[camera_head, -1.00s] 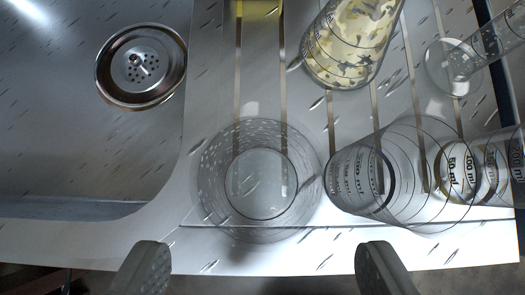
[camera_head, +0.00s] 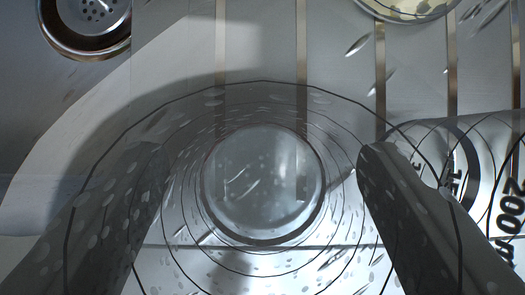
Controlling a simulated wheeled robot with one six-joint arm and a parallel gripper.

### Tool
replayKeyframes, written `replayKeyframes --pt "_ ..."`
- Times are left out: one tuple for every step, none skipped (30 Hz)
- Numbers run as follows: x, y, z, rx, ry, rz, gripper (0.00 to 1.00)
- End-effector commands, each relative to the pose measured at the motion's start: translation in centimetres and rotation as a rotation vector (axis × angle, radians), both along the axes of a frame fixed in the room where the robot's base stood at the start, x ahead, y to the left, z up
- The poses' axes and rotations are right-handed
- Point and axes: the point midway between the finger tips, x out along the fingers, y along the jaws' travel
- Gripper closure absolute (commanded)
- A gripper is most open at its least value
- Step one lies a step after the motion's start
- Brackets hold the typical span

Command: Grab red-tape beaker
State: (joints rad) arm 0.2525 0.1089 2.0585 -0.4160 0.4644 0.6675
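A clear glass beaker (camera_head: 262,190) stands upright in the middle of the head camera view. I look down through its wide rim to its round base. No red tape shows on it. My gripper (camera_head: 262,153) is open, with one finger at the left and one at the right of the beaker's base in the picture. The fingers overlap the beaker's rim outline and look speckled, as if seen through glass. I cannot tell whether they are inside or outside its wall, or touching it.
A clear vessel marked 200 ml (camera_head: 508,210) lies close at the right, overlapping the beaker's rim in the picture. A yellowish vessel (camera_head: 410,8) is cut off at the top. A sink drain (camera_head: 88,22) is at upper left. The grooved metal board (camera_head: 262,50) above the beaker is clear.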

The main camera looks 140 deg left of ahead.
Motion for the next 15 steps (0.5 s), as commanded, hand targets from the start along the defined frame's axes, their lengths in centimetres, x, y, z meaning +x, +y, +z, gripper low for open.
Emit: replayKeyframes --pt "-0.01 0.00 0.03 0.000 0.000 0.000 0.34" --pt "-0.01 0.00 0.03 0.000 0.000 0.000 0.34" --pt "-0.01 0.02 0.03 0.000 0.000 0.000 0.34" --pt "-0.01 0.02 0.03 0.000 0.000 0.000 0.38" --pt "-0.01 0.02 0.03 0.000 0.000 0.000 0.43" --pt "-0.01 0.02 0.03 0.000 0.000 0.000 0.51" --pt "-0.01 0.02 0.03 0.000 0.000 0.000 0.57" --pt "-0.01 0.02 0.03 0.000 0.000 0.000 0.63" --pt "-0.02 0.03 0.03 0.000 0.000 0.000 0.71" --pt "0.00 0.03 0.05 0.000 0.000 0.000 0.71" --pt "0.00 0.03 0.05 0.000 0.000 0.000 0.71" --pt "0.00 0.03 0.05 0.000 0.000 0.000 0.71" --pt "-0.01 0.03 0.06 0.000 0.000 0.001 0.71" --pt "-0.01 0.03 0.06 0.000 0.000 0.001 0.71" --pt "-0.01 0.03 0.06 0.000 0.000 0.001 0.71"
